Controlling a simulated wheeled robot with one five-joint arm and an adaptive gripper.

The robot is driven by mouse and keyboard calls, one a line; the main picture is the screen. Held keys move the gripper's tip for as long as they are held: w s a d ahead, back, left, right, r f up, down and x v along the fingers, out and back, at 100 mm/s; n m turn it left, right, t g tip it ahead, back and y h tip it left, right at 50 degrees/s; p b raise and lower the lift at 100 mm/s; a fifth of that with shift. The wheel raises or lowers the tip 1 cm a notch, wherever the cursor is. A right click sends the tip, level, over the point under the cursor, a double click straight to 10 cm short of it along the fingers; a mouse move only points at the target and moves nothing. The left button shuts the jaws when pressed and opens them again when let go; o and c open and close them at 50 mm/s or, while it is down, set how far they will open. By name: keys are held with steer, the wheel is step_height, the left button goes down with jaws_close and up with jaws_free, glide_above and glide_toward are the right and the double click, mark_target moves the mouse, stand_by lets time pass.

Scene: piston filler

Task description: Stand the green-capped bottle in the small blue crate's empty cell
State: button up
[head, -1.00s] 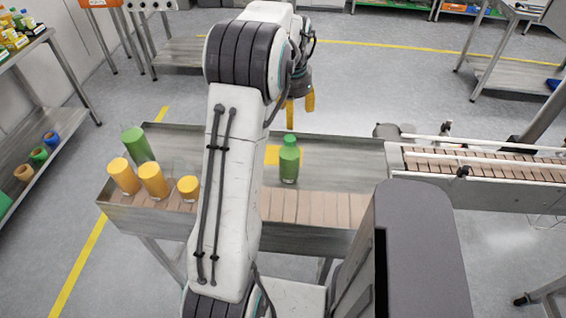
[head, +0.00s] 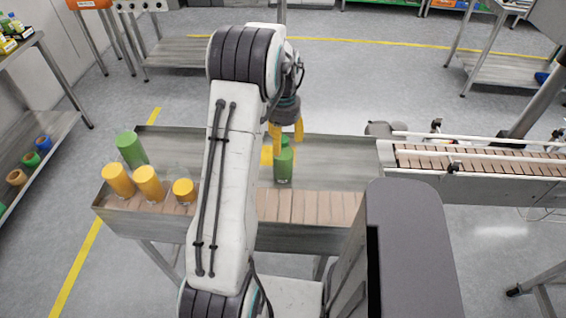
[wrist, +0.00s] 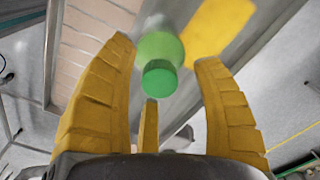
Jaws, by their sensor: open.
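The green-capped bottle (head: 284,167) is green and stands upright on the metal table. My open gripper (head: 287,134) has yellow fingers and hangs just above and behind the bottle's top in the head view. In the wrist view, the bottle's green cap (wrist: 160,79) lies between the spread fingers of my gripper (wrist: 163,62), with no clear contact. I cannot make out the small blue crate or its empty cell in either view.
Several yellow-topped containers (head: 149,182) and a taller green one (head: 131,149) stand at the table's left end. A yellow patch (head: 266,156) lies beside the bottle. A railed conveyor (head: 470,160) runs off to the right. Rolls sit on a left shelf (head: 52,128).

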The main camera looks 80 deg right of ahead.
steer(key=shift+f, duration=0.4)
jaws_close()
stand_by(0.4)
